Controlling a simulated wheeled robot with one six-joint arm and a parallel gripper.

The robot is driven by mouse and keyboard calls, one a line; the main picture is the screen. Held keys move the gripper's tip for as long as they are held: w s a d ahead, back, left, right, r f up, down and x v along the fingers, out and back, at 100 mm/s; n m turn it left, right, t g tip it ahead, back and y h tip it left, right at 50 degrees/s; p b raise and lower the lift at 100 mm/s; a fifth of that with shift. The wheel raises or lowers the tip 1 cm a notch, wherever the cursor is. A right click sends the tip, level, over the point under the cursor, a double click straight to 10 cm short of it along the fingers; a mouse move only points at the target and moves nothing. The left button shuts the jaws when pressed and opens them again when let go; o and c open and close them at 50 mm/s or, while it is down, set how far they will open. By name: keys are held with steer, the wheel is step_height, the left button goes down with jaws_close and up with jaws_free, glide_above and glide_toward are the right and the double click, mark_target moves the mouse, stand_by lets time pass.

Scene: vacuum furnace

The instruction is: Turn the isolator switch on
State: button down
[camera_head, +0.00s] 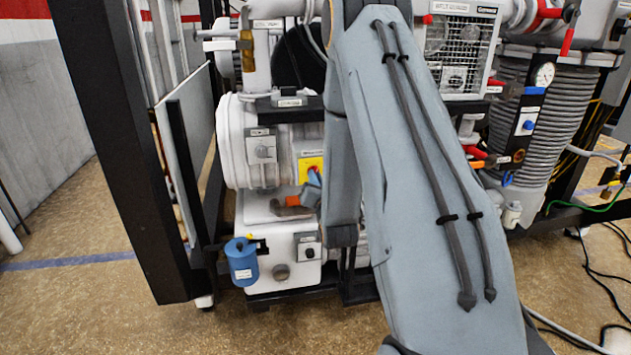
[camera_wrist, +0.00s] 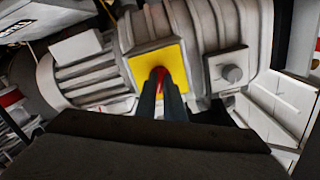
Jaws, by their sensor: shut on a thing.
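The isolator switch is a yellow plate with a red handle on the side of the pump housing. In the wrist view the yellow plate (camera_wrist: 141,68) is upper centre, with the red handle (camera_wrist: 160,76) between my fingertips. My gripper (camera_wrist: 161,84) is shut on the red handle; it also shows in the head view (camera_head: 314,185), below the plate. The fingers cover most of the handle, so its exact angle is hard to tell.
A grey box with a knob (camera_head: 262,150) sits left of the switch. A blue canister (camera_head: 242,262) hangs at lower left. A black frame post (camera_head: 130,150) stands at the left. Hoses and a gauge (camera_head: 544,74) are at the right. Open floor lies in front.

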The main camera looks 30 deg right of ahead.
steer(key=shift+m, duration=0.6)
steer(key=c, duration=1.9)
jaws_free()
steer(key=shift+o, duration=0.2)
steer(key=b+v, duration=0.1)
steer(key=v, duration=0.7)
steer(key=shift+b, duration=0.4)
steer(key=shift+w, duration=0.1)
